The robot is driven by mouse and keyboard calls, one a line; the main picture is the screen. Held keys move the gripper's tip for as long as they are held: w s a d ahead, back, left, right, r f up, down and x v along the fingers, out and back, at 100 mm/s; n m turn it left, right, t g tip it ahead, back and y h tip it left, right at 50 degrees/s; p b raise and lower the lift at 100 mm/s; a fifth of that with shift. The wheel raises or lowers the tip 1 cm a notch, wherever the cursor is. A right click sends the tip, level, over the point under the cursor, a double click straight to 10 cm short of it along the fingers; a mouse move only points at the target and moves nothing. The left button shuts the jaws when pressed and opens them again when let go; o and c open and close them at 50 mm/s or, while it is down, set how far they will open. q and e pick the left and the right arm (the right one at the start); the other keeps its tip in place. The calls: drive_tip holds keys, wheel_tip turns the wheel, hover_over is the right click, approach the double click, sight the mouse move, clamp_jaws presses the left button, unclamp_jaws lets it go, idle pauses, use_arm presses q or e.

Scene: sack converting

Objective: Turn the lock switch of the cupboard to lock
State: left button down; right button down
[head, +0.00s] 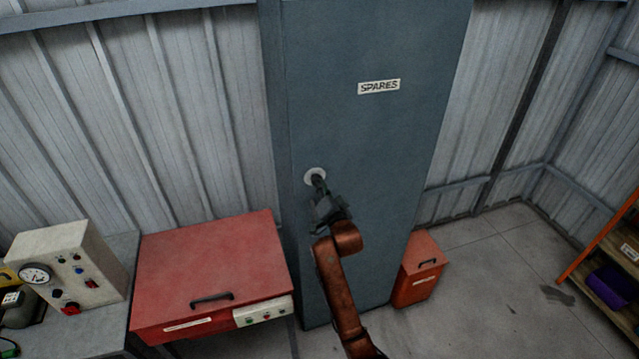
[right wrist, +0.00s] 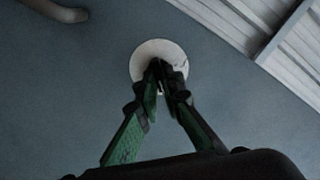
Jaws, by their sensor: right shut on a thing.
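The cupboard (head: 375,140) is tall and blue-grey, with a "SPARES" label on its front. Its lock switch sits on a round white plate (head: 312,173) near the left edge of the door. My right gripper (head: 318,182) reaches up to this plate, its fingers shut on the switch. In the right wrist view the two green-padded fingers (right wrist: 159,72) come together over the middle of the white plate (right wrist: 148,50). The fingers hide most of the switch, so its turn angle cannot be told. My left gripper is not in view.
A red chest (head: 205,260) with a black handle stands left of the cupboard, beside a bench with a control box (head: 75,265). A small orange-red bin (head: 418,270) stands at the cupboard's right. A shelf (head: 610,255) is at far right.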

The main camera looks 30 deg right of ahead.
drive_tip(key=n+p, duration=0.2)
drive_tip(key=n, duration=0.4)
drive_tip(key=n+p, duration=0.2)
drive_tip(key=n, duration=0.4)
drive_tip(key=n+p, duration=0.1)
drive_tip(key=n, duration=0.4)
drive_tip(key=shift+a+n+p, duration=0.3)
drive_tip(key=shift+n+p, duration=0.1)
drive_tip(key=shift+w, duration=0.1)
idle(0.5)
drive_tip(key=c, duration=2.1)
unclamp_jaws()
